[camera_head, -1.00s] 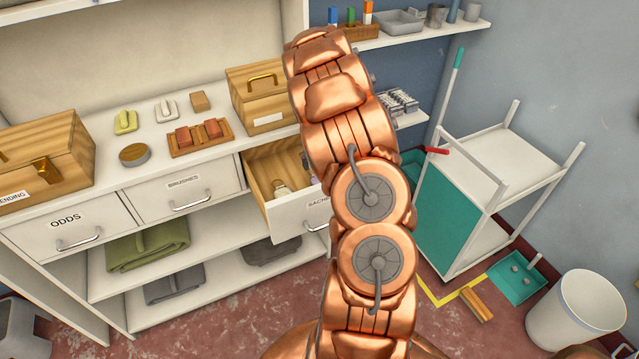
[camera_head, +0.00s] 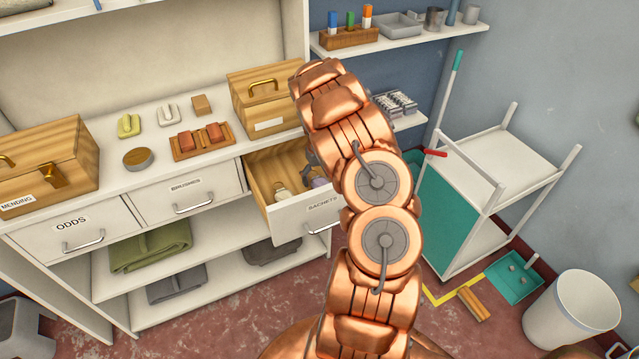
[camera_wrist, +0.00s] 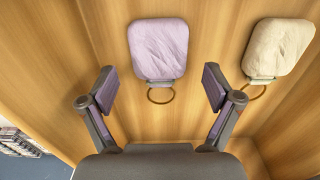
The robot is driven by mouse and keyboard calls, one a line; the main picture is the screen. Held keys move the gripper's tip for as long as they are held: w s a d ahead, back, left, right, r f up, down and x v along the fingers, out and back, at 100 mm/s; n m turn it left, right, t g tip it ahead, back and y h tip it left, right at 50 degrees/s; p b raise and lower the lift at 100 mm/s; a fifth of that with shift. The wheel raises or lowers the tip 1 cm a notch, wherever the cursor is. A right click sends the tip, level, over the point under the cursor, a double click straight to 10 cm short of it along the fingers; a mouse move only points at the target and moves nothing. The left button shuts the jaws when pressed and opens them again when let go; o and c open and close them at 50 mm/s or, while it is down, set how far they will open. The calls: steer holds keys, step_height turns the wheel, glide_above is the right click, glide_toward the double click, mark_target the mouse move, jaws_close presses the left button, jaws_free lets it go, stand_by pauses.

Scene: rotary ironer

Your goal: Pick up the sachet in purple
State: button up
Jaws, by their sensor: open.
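The purple sachet (camera_wrist: 159,49) lies in the open wooden drawer, with a small ring at its near end in the wrist view. In the head view a bit of the purple sachet (camera_head: 318,182) shows beside my arm. My gripper (camera_wrist: 158,88) is open and empty, its two fingers on either side of the sachet's ring end, apart from it. In the head view my gripper is mostly hidden behind my arm. A cream sachet (camera_wrist: 278,48) with its own ring lies to the right of the purple one; it also shows in the head view (camera_head: 283,195).
The drawer labelled SACHETS (camera_head: 312,215) is pulled out, its walls around my gripper. A wooden box (camera_head: 262,98) stands on the counter above it. A white trolley (camera_head: 490,190) stands at the right, with a bin (camera_head: 572,312) nearer.

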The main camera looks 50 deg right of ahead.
mark_target(319, 181)
steer(key=shift+f, duration=0.45)
steer(key=c, duration=1)
steer(key=shift+r, duration=0.1)
step_height(319, 181, up, 10)
steer(key=b, duration=0.2)
steer(key=shift+b, duration=0.4)
